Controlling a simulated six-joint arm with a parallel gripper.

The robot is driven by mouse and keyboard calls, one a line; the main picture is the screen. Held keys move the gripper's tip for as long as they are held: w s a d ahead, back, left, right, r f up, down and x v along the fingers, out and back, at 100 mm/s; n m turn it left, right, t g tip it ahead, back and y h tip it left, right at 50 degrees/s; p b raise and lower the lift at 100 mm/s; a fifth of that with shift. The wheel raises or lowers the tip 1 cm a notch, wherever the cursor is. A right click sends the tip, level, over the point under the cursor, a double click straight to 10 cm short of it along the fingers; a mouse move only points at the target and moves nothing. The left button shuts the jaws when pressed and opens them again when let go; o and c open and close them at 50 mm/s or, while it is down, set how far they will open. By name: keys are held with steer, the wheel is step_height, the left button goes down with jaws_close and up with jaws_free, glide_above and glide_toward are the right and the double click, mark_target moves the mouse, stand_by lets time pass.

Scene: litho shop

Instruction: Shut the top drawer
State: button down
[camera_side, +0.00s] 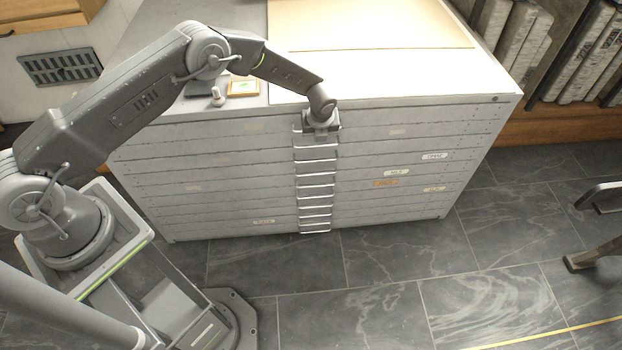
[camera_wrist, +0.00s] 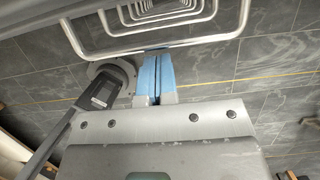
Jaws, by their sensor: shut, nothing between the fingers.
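The grey flat-file cabinet (camera_side: 420,115) has a stack of wide shallow drawers with a column of bar handles down its middle. The top drawer (camera_side: 230,128) is at the upper edge of the front and looks nearly flush; I cannot tell whether a small gap is left. My gripper (camera_side: 318,132) is at the top of the handle column, in front of the top drawer, and partly hides its handle. In the wrist view my gripper (camera_wrist: 154,58) has its blue fingers pressed together, empty, with the tips at or close to the nearest handle bar (camera_wrist: 110,55). Contact is unclear.
Lower handles (camera_side: 315,190) jut from the front below my gripper. On the cabinet top lie a large tan sheet (camera_side: 370,25) and a small framed item (camera_side: 243,88). Bound volumes (camera_side: 515,40) stand at the right. The tiled floor (camera_side: 390,270) before the cabinet is mostly clear.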

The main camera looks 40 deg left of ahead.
steer(key=v, duration=0.8)
steer(key=shift+s+d+r, duration=0.15)
steer(key=shift+d+r, duration=0.05)
stand_by(0.4)
steer(key=s+a+r+n, duration=0.1)
steer(key=s+r+n, duration=0.3)
steer(key=r, duration=0.4)
steer(key=s+a+r+n+t+h, duration=0.1)
steer(key=s+r+n, duration=0.3)
steer(key=r, duration=0.5)
steer(key=s+a+r+n, duration=0.1)
steer(key=s+r+n, duration=0.35)
steer(key=r, duration=0.35)
steer(key=s+r+n+t, duration=0.1)
steer(key=s+r+n, duration=0.1)
steer(key=s+n, duration=0.5)
steer(key=s+a+r+n+t+h, duration=0.1)
steer(key=s+r+n, duration=0.2)
steer(key=s+n, duration=0.4)
steer(key=s, duration=0.9)
steer(key=shift+s+r, duration=0.15)
steer(key=shift+r, duration=0.15)
steer(key=shift+n, duration=0.25)
